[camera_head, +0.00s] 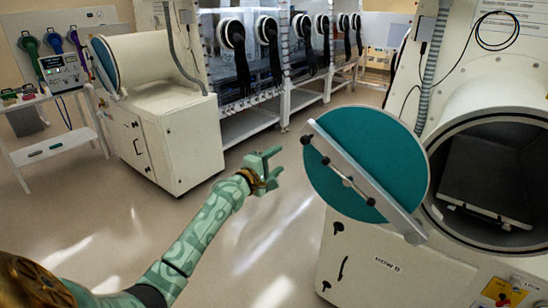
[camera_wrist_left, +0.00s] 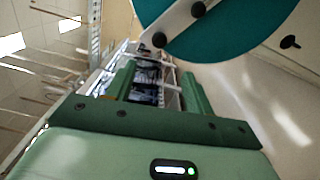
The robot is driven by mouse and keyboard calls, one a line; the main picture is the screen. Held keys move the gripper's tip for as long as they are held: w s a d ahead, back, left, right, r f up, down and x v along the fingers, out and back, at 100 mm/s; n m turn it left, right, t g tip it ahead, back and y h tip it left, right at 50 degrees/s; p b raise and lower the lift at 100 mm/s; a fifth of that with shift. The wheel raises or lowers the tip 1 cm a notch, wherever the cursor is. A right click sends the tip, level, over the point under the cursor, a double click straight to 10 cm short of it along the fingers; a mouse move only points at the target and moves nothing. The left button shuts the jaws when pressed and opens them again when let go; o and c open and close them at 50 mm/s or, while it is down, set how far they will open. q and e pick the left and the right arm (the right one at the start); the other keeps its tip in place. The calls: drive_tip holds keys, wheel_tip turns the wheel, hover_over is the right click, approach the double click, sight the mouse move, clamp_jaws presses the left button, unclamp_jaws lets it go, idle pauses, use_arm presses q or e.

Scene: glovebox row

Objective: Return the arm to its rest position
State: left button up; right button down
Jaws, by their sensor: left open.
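My left arm reaches in from the lower left in the head view, and its green gripper (camera_head: 276,163) is open and empty in the air. The gripper is left of a round teal door (camera_head: 325,185) with a pale bar and dark knobs across it, with a gap between them in the picture. In the left wrist view the open fingers (camera_wrist_left: 158,82) have nothing between them, and the teal door (camera_wrist_left: 235,30) shows at the top. My right gripper is in neither view.
A white chamber with a round dark opening (camera_head: 490,175) stands at the right; its door hangs open. A glovebox row with black gloves (camera_head: 240,60) runs along the back. A white cabinet (camera_head: 170,140) and a small cart (camera_head: 50,150) stand at the left. The floor between is clear.

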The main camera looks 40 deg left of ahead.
use_arm(q)
drive_tip(key=shift+s, duration=0.1)
idle(0.5)
drive_tip(key=s+f+m+g+y, duration=0.1)
drive_tip(key=s+f+m+g, duration=0.15)
drive_tip(key=f+m, duration=0.65)
drive_tip(key=s+f+m+g+y, duration=0.1)
drive_tip(key=s+f+m+g, duration=0.15)
drive_tip(key=f, duration=1.15)
drive_tip(key=s+d+f+m+g, duration=0.2)
drive_tip(key=s+f+m, duration=0.1)
drive_tip(key=s+f, duration=0.5)
drive_tip(key=s+d+f+m+g, duration=0.25)
drive_tip(key=s+f, duration=0.35)
drive_tip(key=f, duration=0.4)
drive_tip(key=s+d+f+m+g+b, duration=0.1)
drive_tip(key=s+d+f+m+g, duration=0.15)
drive_tip(key=s+f, duration=0.5)
drive_tip(key=s+d+f+m+g, duration=0.1)
drive_tip(key=s+d+f+m, duration=0.3)
drive_tip(key=s, duration=0.7)
drive_tip(key=s+d+f+g, duration=0.2)
drive_tip(key=s, duration=0.9)
drive_tip(key=s+d+f+g+h, duration=0.1)
drive_tip(key=s+d+f+g, duration=0.1)
drive_tip(key=s, duration=0.9)
drive_tip(key=shift+d+f+n+b, duration=0.35)
drive_tip(key=shift+d+f+n, duration=0.15)
drive_tip(key=shift+f, duration=0.15)
